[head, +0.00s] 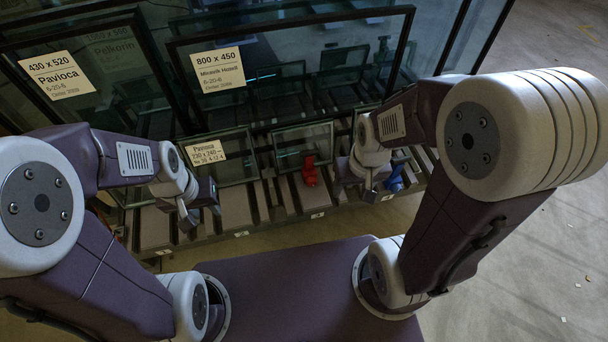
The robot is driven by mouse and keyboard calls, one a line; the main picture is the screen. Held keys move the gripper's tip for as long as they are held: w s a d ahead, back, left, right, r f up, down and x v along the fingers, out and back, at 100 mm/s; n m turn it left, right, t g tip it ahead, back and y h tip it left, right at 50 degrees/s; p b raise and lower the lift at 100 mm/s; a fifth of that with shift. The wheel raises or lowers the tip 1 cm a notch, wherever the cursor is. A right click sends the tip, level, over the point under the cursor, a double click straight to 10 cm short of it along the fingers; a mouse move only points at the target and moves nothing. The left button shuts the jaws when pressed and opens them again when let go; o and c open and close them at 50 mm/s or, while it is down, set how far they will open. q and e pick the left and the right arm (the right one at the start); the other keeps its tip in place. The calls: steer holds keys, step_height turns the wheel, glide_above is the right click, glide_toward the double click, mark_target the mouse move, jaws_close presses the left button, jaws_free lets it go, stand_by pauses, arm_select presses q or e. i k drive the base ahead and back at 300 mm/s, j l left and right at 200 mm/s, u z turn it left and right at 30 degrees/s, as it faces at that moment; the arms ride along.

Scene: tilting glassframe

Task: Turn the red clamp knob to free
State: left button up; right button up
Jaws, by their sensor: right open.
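The red clamp knob (309,172) stands upright on the slatted rack in front of a small framed glass pane (303,143). Nothing touches it. My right gripper (356,190) is open and hangs just right of the red knob, between it and a blue knob (395,180). My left gripper (200,212) is well left of the red knob, over the rack's slats; its two fingers appear apart, with nothing seen between them.
Large framed panes with paper labels (57,75) (220,70) stand behind the rack. A small labelled pane (206,152) stands behind my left gripper. The slatted rack (235,208) runs across the middle.

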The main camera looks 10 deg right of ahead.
mark_target(312, 181)
steer(key=l+u, duration=0.85)
steer(key=k+l+u, duration=0.15)
steer(key=l+u, duration=0.25)
steer(key=k+l+u, duration=0.15)
steer(key=l+u, duration=0.3)
steer(key=k+l+u, duration=0.25)
steer(key=u, duration=0.15)
steer(key=k+l+u, duration=0.25)
steer(key=u, duration=0.2)
steer(key=l, duration=0.1)
